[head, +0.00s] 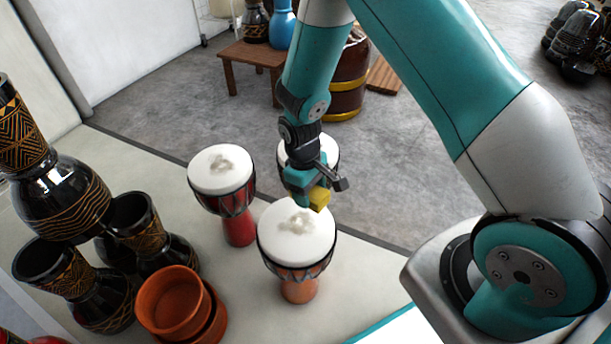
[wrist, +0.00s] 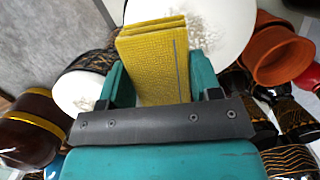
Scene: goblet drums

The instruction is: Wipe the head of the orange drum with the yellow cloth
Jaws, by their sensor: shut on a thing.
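The orange drum (head: 300,290) stands upright at the front middle of the head view, with a white head (head: 285,248) that bears a greyish smudge near its middle. My gripper (head: 308,190) is shut on the folded yellow cloth (head: 320,198), at the back right edge of that drum's head. The cloth also shows between the jaws in the wrist view (wrist: 152,62), overlapping a large white drum head (wrist: 225,30). I cannot tell whether the cloth touches the head.
A red drum (head: 237,228) with a smudged head stands to the left. Another white-headed drum (head: 326,146) is behind my gripper. Terracotta pots (head: 172,300) and black patterned drums (head: 65,200) crowd the left. A barrel (head: 348,75) and a small wooden table (head: 250,55) stand behind.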

